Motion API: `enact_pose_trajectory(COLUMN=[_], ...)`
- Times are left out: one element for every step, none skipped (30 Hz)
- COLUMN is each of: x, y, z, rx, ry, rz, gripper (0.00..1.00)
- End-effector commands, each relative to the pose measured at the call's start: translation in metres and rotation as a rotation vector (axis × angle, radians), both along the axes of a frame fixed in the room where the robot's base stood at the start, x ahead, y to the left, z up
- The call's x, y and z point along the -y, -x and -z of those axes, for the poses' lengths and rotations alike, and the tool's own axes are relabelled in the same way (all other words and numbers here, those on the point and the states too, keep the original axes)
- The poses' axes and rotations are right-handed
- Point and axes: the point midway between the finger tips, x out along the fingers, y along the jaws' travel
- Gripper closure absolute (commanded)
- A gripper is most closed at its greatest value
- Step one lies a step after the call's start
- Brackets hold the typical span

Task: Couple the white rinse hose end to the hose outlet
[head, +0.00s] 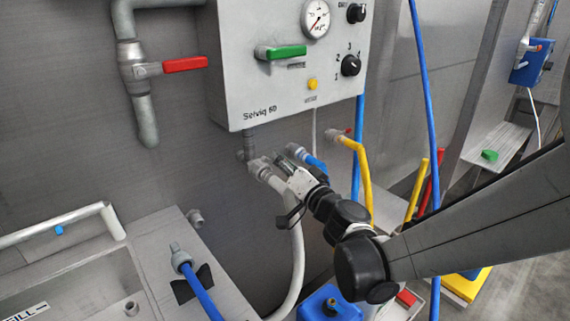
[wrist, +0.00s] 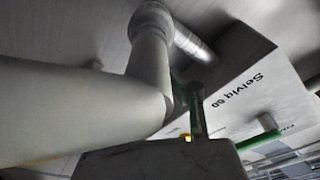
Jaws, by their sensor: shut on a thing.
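The white rinse hose end (head: 262,169) is a pale fitting just below the grey control box. My gripper (head: 286,165) is shut on it from the right. The white hose (head: 298,250) hangs down behind my gripper. The hose outlet (head: 248,146) is a short grey pipe under the box, and the hose end lies against it in the picture. In the wrist view the pale hose (wrist: 80,95) fills the left and meets a grey collar and pipe (wrist: 152,38). I cannot tell whether the joint is fully seated. A dark gripper part (wrist: 160,160) hides the lower middle.
The control box (head: 290,75) with gauge, knobs and green lever (head: 285,52) is directly above. Yellow (head: 363,175) and blue (head: 358,140) hoses hang close on the right. A blue hose with grey end (head: 181,258) rests on the sink edge. A red-handled valve (head: 185,64) is upper left.

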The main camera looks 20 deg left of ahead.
Motion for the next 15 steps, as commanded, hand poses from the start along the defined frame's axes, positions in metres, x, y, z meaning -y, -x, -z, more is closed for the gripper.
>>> enact_pose_trajectory(x=[-0.0007, -0.0008, -0.0008, -0.0007, -0.0007, -0.0007, -0.0006, -0.0006, -0.0004, -0.0005, -0.0005, -0.0006, -0.0007, -0.0008, -0.0008], y=[0.001, 0.0014, 0.0017, 0.0019, 0.0021, 0.0024, 0.0025, 0.0027, 0.0027, 0.0029, 0.003, 0.0033, 0.0034, 0.0035, 0.0037], z=[0.0029, 0.003, 0.0033, 0.0034, 0.0036, 0.0035, 0.0037, 0.0037, 0.0038, 0.0038, 0.0038, 0.0037, 0.0037, 0.0037, 0.0035], rx=[0.005, 0.008, 0.012, 0.015, 0.018, 0.022, 0.025, 0.027, 0.029, 0.031, 0.033, 0.035, 0.037, 0.038, 0.04], ry=[-0.009, -0.015, -0.021, -0.024, -0.029, -0.034, -0.037, -0.041, -0.044, -0.047, -0.05, -0.053, -0.055, -0.057, -0.058], rz=[0.008, 0.015, 0.022, 0.028, 0.032, 0.039, 0.043, 0.047, 0.053, 0.056, 0.059, 0.063, 0.064, 0.066, 0.068], gripper=[1.0, 1.0, 1.0, 1.0, 1.0, 1.0, 1.0, 1.0, 1.0, 1.0, 1.0, 1.0, 1.0, 1.0, 1.0])
